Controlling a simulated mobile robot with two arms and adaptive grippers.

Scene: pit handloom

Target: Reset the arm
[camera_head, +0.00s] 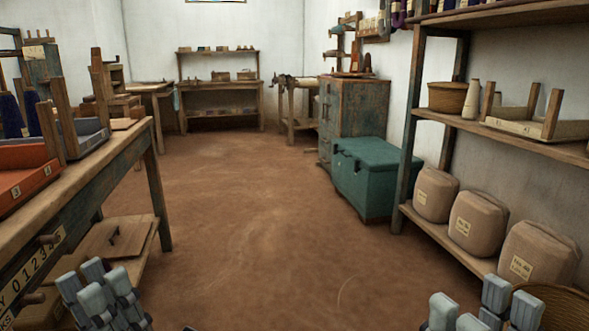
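My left gripper (97,290) shows at the bottom left, in front of the workbench. Its grey fingers point up with gaps between them, and nothing shows in them. My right gripper (484,306) shows at the bottom right, in front of the shelf rack. Its fingers stand apart and appear empty. The lower parts of both grippers are cut off by the frame's bottom edge.
A wooden workbench (133,150) with an orange tray (38,182) stands on the left. A shelf rack (405,165) with several wrapped bundles (478,220) stands on the right. A teal chest (375,180) sits beyond it. The brown floor (245,220) between is clear.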

